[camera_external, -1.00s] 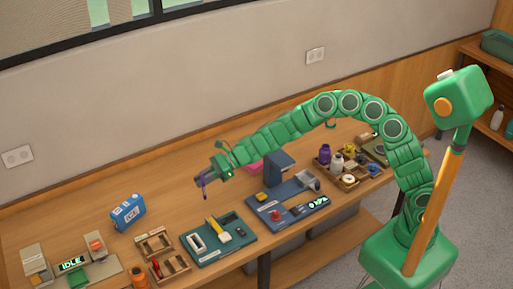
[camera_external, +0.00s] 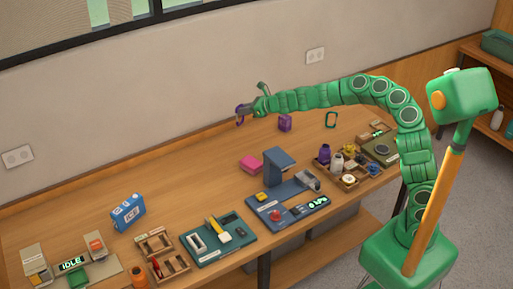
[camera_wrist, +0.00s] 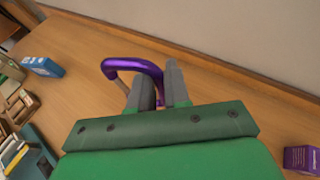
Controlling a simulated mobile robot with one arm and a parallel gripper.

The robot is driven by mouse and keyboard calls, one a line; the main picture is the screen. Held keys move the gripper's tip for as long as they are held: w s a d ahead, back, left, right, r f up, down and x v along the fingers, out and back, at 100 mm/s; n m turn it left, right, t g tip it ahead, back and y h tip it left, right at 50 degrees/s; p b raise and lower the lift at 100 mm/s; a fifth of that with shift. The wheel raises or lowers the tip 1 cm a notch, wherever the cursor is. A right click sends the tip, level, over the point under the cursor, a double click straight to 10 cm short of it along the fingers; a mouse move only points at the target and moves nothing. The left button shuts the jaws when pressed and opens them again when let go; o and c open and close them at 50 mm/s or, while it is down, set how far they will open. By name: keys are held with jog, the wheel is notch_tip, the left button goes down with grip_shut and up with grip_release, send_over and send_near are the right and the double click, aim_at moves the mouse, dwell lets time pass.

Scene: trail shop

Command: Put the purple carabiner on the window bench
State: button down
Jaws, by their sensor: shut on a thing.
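The purple carabiner (camera_wrist: 140,66) is a curved purple hook held between the fingers of my gripper (camera_wrist: 162,85) in the wrist view. In the external view the carabiner (camera_external: 239,116) hangs at the tip of my gripper (camera_external: 250,107). My gripper is shut on it, raised over the back of the long wooden bench (camera_external: 110,196), close to the wall. Part of the carabiner is hidden behind the fingers. The bench below a window also shows in the wrist view (camera_wrist: 75,62).
The back left is clear.

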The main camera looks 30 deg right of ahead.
jog(key=w+d+f+m+t+h, duration=0.1)
jog(key=w+d+m+h, duration=0.25)
jog(key=d, duration=0.65)
jog(key=w+d+m+t+h, duration=0.1)
jog(key=w+d+m+h, duration=0.25)
jog(key=d, duration=0.75)
jog(key=w+d+f+m+h, duration=0.1)
jog(key=w+d+m+h, duration=0.2)
jog(key=d, duration=0.7)
jog(key=s+a+f+m+g+h, duration=0.2)
jog(key=s+a+f+m+h, duration=0.1)
jog(key=a, duration=0.5)
jog(key=s+a+f+m+g+h, duration=0.1)
jog(key=s+a+f+m+h, duration=0.15)
jog(key=a, duration=0.55)
jog(key=s+a+f+m+g+h, duration=0.2)
jog(key=s+a+f+m+h, duration=0.15)
jog(key=a, duration=0.45)
jog(key=shift+n, duration=0.3)
jog(key=shift+w+d+f, duration=0.1)
jog(key=shift+w+f, duration=0.05)
jog(key=shift+f, duration=1.3)
jog(key=shift+w+d+f, duration=0.1)
jog(key=shift+f, duration=1.3)
jog(key=shift+w+d+f, duration=0.1)
jog(key=shift+w+f, duration=0.05)
jog(key=shift+f, duration=1.3)
jog(key=shift+f, duration=0.15)
jog(key=c, duration=1.1)
grip_release()
